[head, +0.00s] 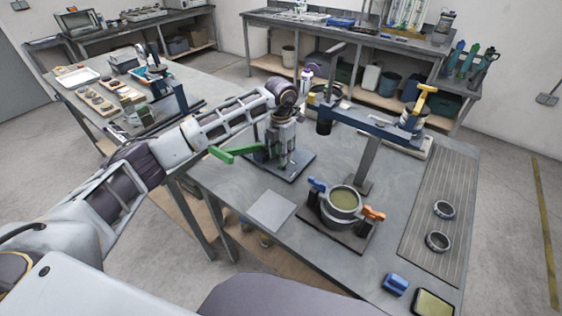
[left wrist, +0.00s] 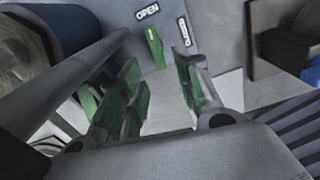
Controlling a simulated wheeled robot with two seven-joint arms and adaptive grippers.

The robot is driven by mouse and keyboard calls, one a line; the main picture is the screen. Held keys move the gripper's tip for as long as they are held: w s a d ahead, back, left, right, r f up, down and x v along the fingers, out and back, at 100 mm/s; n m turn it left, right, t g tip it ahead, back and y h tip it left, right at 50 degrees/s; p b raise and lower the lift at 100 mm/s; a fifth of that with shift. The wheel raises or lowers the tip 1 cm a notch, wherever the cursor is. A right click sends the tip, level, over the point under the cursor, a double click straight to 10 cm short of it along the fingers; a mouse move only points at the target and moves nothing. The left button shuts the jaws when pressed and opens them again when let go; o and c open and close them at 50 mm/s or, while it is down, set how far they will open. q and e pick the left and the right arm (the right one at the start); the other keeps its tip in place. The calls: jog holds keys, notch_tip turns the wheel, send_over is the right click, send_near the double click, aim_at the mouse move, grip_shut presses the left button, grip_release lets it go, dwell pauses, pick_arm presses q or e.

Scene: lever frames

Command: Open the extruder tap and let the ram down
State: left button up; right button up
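The green tap lever (head: 235,153) sticks out to the left over the table's left edge, beside a stand on a dark blue base plate (head: 300,168). My left gripper (head: 283,160) points down over that plate and hides part of the stand. In the left wrist view its green-padded fingers (left wrist: 160,95) are apart, with no object clearly held between them. Beyond them a narrow green piece (left wrist: 155,48) lies beside a label reading OPEN (left wrist: 147,11); a second label (left wrist: 184,31) is hard to read. I cannot tell which part is the ram. My right gripper is out of view.
A blue beam (head: 375,124) on a grey post (head: 366,165) stands right of my gripper. In front are a round pot (head: 343,203) with blue and orange clamps and a flat grey plate (head: 271,211). Two dark rings lie on the ribbed mat (head: 420,225).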

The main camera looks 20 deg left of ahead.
pick_arm(q)
jog(key=shift+f, duration=2.15)
grip_shut()
